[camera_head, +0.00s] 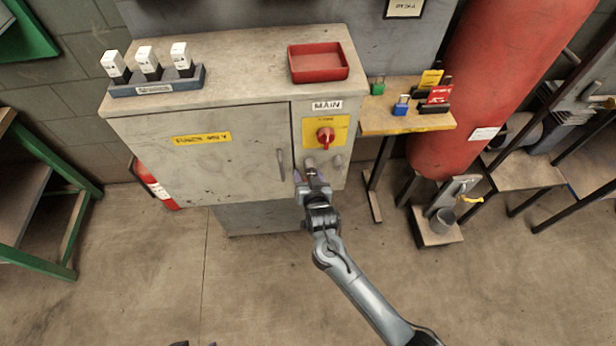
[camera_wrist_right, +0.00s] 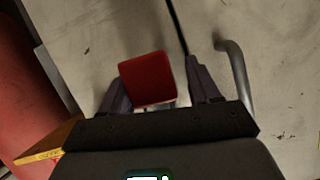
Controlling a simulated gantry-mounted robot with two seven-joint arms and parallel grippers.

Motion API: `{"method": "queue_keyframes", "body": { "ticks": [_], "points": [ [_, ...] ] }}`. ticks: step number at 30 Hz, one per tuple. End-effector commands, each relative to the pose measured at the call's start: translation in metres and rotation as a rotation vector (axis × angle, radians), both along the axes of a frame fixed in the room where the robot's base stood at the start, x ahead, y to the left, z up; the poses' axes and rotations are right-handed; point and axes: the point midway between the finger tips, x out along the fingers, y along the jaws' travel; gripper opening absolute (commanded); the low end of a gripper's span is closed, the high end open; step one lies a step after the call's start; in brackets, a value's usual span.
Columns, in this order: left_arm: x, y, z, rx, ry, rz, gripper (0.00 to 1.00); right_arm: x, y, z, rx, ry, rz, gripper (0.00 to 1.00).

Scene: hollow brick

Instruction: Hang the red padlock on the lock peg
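The red padlock (camera_wrist_right: 147,78) shows in the right wrist view as a red block between the fingers of my right gripper (camera_wrist_right: 160,90). It lies close to the left finger, with a gap to the right finger, so the gripper looks open around it. In the head view my right gripper (camera_head: 310,178) is at the cabinet front below the red switch, and the padlock is hidden there. A grey peg-like part (camera_head: 309,162) shows just above the fingers; whether the shackle is on it cannot be seen. Two dark tips at the bottom edge look like my left gripper (camera_head: 195,344).
The grey cabinet (camera_head: 215,165) has a red rotary switch (camera_head: 325,137) and a door handle (camera_head: 281,165). A red tray (camera_head: 318,65) stands on top. A side shelf (camera_head: 400,124) holds a blue padlock (camera_head: 401,107) and a green padlock (camera_head: 377,87). A red tank (camera_head: 500,75) stands right.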

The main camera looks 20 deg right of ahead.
Motion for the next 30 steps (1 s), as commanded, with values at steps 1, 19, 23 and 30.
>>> {"method": "queue_keyframes", "body": {
  "ticks": [1, 19, 23, 30],
  "points": [
    [0.000, 0.001, 0.000, 0.002, 0.000, -0.001, 0.74, 0.000, 0.000, 0.000, 0.000, 0.000, 0.000, 0.70],
    [0.000, 0.002, 0.009, 0.008, 0.000, -0.005, 0.74, -0.022, 0.004, 0.010, 0.001, 0.002, 0.000, 0.76],
    [0.000, 0.001, 0.017, 0.004, -0.001, -0.003, 0.74, -0.042, 0.007, 0.019, 0.002, 0.002, 0.000, 0.76],
    [0.000, -0.001, 0.027, -0.004, 0.000, 0.003, 0.74, -0.078, 0.012, 0.033, 0.001, 0.002, 0.000, 0.76]
  ]
}}
